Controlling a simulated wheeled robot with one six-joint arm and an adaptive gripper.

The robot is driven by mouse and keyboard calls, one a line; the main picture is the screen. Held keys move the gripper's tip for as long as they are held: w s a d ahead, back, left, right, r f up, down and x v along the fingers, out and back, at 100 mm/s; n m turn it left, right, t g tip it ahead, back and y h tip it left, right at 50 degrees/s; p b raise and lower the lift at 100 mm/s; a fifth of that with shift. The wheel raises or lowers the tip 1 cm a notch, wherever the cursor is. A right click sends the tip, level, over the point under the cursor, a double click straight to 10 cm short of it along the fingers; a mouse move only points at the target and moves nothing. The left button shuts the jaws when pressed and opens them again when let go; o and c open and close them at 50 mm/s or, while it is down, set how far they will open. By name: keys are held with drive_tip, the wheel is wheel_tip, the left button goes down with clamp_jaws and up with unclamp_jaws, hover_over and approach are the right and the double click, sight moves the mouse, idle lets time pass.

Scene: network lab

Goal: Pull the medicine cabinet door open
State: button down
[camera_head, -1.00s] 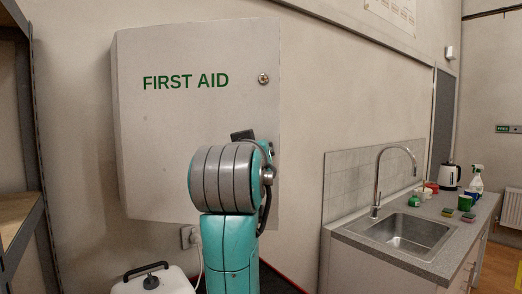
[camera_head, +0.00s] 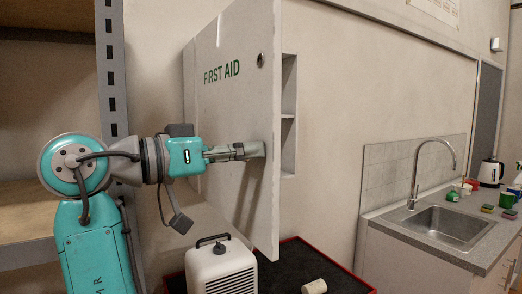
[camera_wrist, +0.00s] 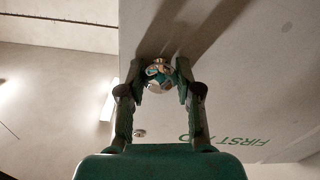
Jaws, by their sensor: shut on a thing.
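The white medicine cabinet door (camera_head: 222,105), marked FIRST AID in green, stands partly open, swung out from the wall with its hinge side at the left. Past its right edge, a shelved strip of the cabinet's inside (camera_head: 289,115) shows. My gripper (camera_head: 255,149) is at the door's front face near the right edge. In the wrist view, its fingers are shut around a shiny round knob (camera_wrist: 160,75) on the door. A small round lock (camera_head: 261,60) sits higher on the door.
A white heater-like box with a black handle (camera_head: 221,268) stands below the door. A metal shelf rack (camera_head: 110,70) is at left. A sink counter (camera_head: 440,232) stands at right.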

drive_tip(key=shift+s+a+m+g+h, duration=0.2)
drive_tip(key=shift+s+a+g, duration=0.1)
drive_tip(key=shift+a, duration=0.3)
drive_tip(key=shift+s+a+m+g+h, duration=0.1)
drive_tip(key=shift+s+a+m+g, duration=0.15)
drive_tip(key=shift+a, duration=0.35)
drive_tip(key=shift+w, duration=0.1)
drive_tip(key=c, duration=0.8)
unclamp_jaws()
drive_tip(key=shift+o, duration=0.2)
drive_tip(key=v, duration=1.2)
